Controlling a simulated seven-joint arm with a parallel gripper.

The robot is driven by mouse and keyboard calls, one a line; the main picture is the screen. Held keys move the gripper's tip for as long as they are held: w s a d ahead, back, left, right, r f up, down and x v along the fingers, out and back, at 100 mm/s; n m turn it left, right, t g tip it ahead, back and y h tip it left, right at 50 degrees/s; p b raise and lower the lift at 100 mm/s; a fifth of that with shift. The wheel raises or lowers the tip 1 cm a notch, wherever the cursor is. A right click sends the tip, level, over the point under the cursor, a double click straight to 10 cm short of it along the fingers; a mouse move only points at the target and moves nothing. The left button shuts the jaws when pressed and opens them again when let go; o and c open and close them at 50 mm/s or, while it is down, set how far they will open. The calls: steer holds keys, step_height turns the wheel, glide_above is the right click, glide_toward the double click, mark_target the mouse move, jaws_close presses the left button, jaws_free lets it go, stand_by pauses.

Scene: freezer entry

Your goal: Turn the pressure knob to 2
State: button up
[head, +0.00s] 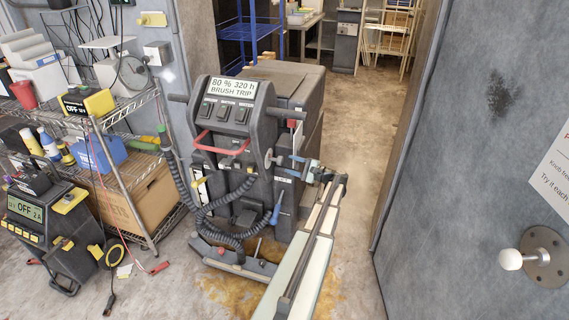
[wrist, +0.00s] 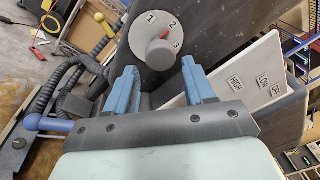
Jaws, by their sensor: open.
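The pressure knob (wrist: 160,54) is a grey round knob on a white dial (wrist: 152,24) marked 1, 2 and 3, in the wrist view. A small red mark shows on the knob's side toward 2 and 3; I cannot tell exactly where it points. The dial is on the side of the dark floor-cleaning machine (head: 232,120). My gripper (wrist: 158,66) is open, with its blue fingers apart and the knob just beyond the gap between their tips. No contact with the knob is visible. In the head view my gripper (head: 303,163) is at the machine's right side.
A pale panel (wrist: 235,75) labelled HIGH, LOW and OFF is close to the right finger. Corrugated hoses (wrist: 75,75) run left of the gripper. Floor (head: 365,130) is clear between machine and wall.

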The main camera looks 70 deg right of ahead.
steer(key=s+a, duration=0.1)
steer(key=s, duration=0.7)
steer(key=shift+a, duration=0.1)
stand_by(0.4)
